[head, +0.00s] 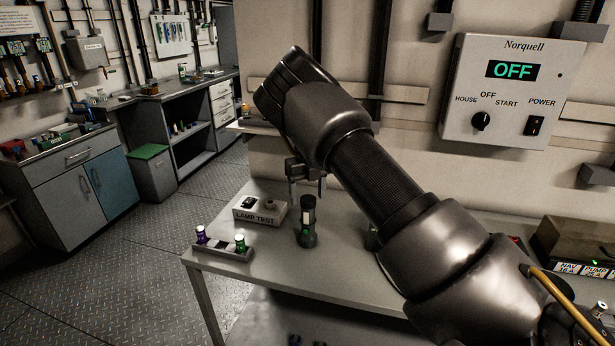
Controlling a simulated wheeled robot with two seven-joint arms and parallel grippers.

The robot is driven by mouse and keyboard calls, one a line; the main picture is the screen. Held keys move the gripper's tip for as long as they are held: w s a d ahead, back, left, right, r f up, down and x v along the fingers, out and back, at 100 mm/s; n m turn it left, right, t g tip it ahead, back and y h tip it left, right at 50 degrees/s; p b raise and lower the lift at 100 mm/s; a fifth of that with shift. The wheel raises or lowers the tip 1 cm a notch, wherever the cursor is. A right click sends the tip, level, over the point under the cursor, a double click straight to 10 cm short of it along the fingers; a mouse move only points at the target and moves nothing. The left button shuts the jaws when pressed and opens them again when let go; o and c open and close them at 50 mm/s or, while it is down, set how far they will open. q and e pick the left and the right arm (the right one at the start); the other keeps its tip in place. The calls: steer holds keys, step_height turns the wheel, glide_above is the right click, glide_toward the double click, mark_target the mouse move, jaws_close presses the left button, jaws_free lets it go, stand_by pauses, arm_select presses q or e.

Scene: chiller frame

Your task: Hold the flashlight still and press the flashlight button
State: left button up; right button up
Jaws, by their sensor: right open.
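The flashlight (307,228) stands upright on the grey table (345,262). It is dark, with a pale patch on its side. My right gripper (307,192) points down just above the flashlight's top, its two fingers apart. From this angle I cannot tell whether a finger touches it. I cannot make out the flashlight button. My right arm crosses the view from the lower right and covers part of the table. My left gripper is not in view.
A white box marked LAMP TEST (260,212) stands left of the flashlight. A small holder (222,248) with purple and green-topped cells is at the front left edge. A wall panel (503,92) reads OFF. A dark box (575,245) is at the right.

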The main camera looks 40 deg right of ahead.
mark_target(309, 199)
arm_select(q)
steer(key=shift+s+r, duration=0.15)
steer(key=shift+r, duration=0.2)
arm_select(e)
steer(key=shift+s+d+f, duration=0.1)
steer(key=shift+f, duration=1.55)
steer(key=c, duration=1.3)
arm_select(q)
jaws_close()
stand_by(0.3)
